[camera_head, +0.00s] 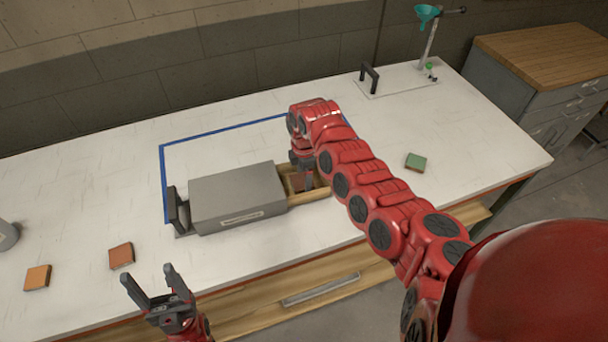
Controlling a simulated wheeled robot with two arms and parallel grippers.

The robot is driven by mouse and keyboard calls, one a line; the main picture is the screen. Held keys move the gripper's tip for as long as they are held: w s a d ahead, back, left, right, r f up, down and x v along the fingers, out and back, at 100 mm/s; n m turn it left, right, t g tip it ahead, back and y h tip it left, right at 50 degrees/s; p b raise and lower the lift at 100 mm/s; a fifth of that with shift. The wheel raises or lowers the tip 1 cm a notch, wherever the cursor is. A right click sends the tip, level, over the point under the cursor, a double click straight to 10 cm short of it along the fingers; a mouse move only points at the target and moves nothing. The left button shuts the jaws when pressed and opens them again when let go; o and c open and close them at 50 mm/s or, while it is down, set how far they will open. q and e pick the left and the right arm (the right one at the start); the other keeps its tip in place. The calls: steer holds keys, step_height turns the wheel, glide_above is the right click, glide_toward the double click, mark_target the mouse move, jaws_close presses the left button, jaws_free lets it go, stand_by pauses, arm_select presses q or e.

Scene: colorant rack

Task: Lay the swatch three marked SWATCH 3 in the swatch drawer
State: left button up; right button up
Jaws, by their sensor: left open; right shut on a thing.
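The swatch drawer (318,194) is a wooden tray that stands pulled out from the right side of a grey box (237,197). My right gripper (304,184) points down into the drawer and is shut. A small reddish-brown swatch (296,181) shows at its fingers, low in the drawer, partly hidden by the gripper. I cannot read any mark on it, nor tell whether it touches the drawer floor. My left gripper (152,284) is open and empty in front of the table's near edge.
An orange swatch (37,278) and a red-orange swatch (121,256) lie at the table's left. A green swatch (416,162) lies to the right. Blue tape (215,133) marks an area behind the box. A black handle (370,77) and a stand (428,45) are at the back.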

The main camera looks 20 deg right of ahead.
steer(key=shift+d+f, duration=0.1)
steer(key=shift+f, duration=0.25)
steer(key=o, duration=1.2)
steer(key=shift+f, duration=0.1)
steer(key=shift+r, duration=0.25)
steer(key=shift+w+r+b, duration=0.1)
steer(key=shift+r+b, duration=0.2)
steer(key=shift+b, duration=0.05)
step_height(320, 180, up, 11)
steer(key=b, duration=0.4)
steer(key=shift+r, duration=0.15)
